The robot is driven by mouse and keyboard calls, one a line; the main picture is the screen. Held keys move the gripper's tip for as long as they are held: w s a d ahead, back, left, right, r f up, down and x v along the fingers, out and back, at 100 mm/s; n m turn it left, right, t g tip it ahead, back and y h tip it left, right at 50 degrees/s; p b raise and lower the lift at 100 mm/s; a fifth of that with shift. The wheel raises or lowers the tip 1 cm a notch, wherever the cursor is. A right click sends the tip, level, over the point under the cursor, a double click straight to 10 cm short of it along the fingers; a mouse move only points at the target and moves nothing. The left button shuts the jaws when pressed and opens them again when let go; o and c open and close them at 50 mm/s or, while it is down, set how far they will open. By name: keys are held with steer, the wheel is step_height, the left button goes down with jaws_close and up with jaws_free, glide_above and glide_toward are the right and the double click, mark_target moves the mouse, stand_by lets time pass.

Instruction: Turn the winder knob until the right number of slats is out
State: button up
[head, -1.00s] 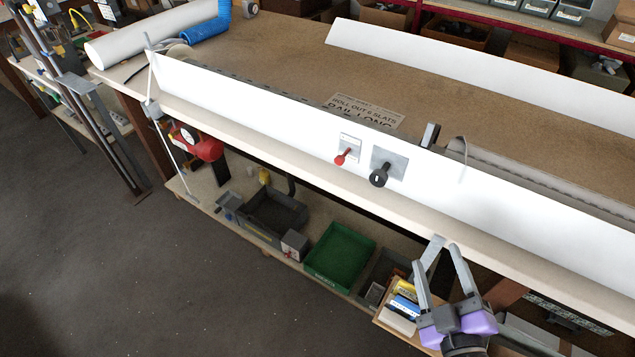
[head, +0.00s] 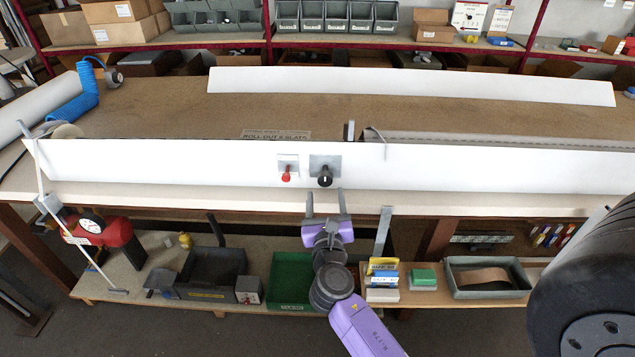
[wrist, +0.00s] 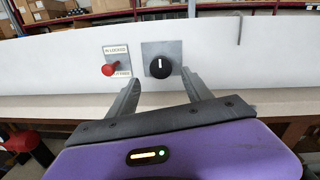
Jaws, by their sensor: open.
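The black winder knob (head: 325,178) sits on a grey plate on the white front board of the bench; its white pointer mark stands upright. It also shows in the wrist view (wrist: 160,67). A red lever (head: 286,175) on a small labelled plate is left of the knob, and shows in the wrist view (wrist: 110,69). My gripper (head: 326,199) is open and empty, its two fingers just below the knob in the head view. In the wrist view the fingertips (wrist: 160,76) lie either side of the knob, apparently short of it. Slats (head: 480,142) lie behind the board, partly hidden.
A sign (head: 275,135) reading "ROLL OUT 6 SLATS" lies behind the board, its lower part hidden. The white front board (head: 140,165) runs along the bench. A lower shelf holds a green tray (head: 285,275) and a grey bin (head: 215,272). A black wheel-like shape (head: 590,290) fills the lower right.

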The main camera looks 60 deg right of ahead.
mark_target(326, 183)
steer(key=x, duration=0.7)
steer(key=shift+d+p, duration=0.25)
steer(key=shift+p, duration=0.15)
jaws_close()
